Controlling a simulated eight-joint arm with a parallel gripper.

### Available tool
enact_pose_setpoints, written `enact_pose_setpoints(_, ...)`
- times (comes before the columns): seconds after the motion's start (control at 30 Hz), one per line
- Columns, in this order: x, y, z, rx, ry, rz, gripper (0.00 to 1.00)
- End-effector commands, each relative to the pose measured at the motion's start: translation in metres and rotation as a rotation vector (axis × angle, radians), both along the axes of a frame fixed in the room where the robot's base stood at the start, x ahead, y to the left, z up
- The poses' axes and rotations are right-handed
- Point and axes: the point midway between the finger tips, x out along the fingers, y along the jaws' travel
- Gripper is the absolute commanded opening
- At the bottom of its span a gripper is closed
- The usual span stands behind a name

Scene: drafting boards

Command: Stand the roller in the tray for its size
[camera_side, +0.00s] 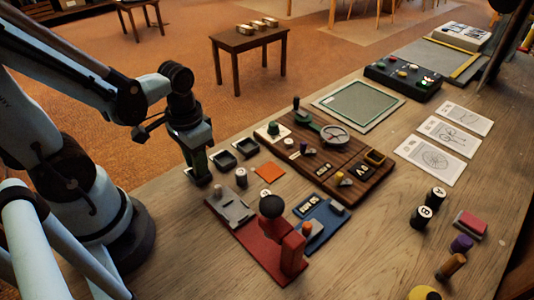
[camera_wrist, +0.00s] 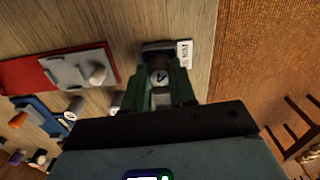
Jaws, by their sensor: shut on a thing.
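My gripper (camera_side: 200,170) points down over the nearest of three small dark trays at the left edge of the table. In the wrist view my gripper (camera_wrist: 161,82) is shut on the roller (camera_wrist: 160,76), a grey cylinder with a dark mark on its pale top. That tray's dark rim (camera_wrist: 154,45) shows just past the roller, with a white label (camera_wrist: 184,53) beside it. The roller looks upright, in or just above this tray; I cannot tell whether it touches the bottom. The other two trays, the middle one (camera_side: 222,160) and the far one (camera_side: 246,147), look empty.
A red board (camera_side: 243,234) with upright parts, a blue board (camera_side: 325,217) and a wooden board (camera_side: 359,185) fill the middle. The table's left edge is close to my gripper.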

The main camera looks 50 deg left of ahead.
Motion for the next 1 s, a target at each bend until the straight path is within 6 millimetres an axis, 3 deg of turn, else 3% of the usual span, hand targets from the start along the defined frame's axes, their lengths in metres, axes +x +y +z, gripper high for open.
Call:
enact_pose_setpoints(0.4, -0.0002, 0.0, -0.0048, 0.0, 0.0, 0.0, 0.0)
enact_pose_setpoints(0.43, -0.0002, 0.0, -0.0048, 0.0, 0.0, 0.0, 0.29)
enact_pose_setpoints(0.6, -0.0002, 0.0, -0.0047, 0.0, 0.0, 0.0, 0.55)
enact_pose_setpoints(0.8, -0.0002, 0.0, -0.0047, 0.0, 0.0, 0.0, 0.55)
enact_pose_setpoints(0.93, -0.0002, 0.0, -0.0048, 0.0, 0.0, 0.0, 0.72)
enact_pose_setpoints(1.0, -0.0002, 0.0, -0.0048, 0.0, 0.0, 0.0, 0.72)
